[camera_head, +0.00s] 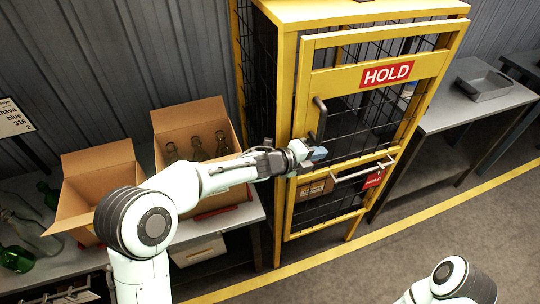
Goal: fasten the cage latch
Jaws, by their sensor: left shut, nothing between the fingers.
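The yellow mesh cage (283,75) stands in the middle, with a red HOLD sign (387,74) on its front door. The door looks shut or nearly shut. A dark upright handle (319,119) is on the door's left side. A pale horizontal bar (364,172), which looks like the latch, crosses the front below the handle, with a red tag (374,179) at its right part. I cannot tell whether it is engaged. My left gripper (319,154) is shut and empty, in front of the door just below the handle and left of the bar. My right gripper is out of view.
Left of the cage, a bench holds open cardboard boxes (92,178) and green bottles (17,258). A box with brown bottles (196,147) lies close beside my left arm. A grey table (460,108) with a tray (484,87) stands right. The floor in front is clear.

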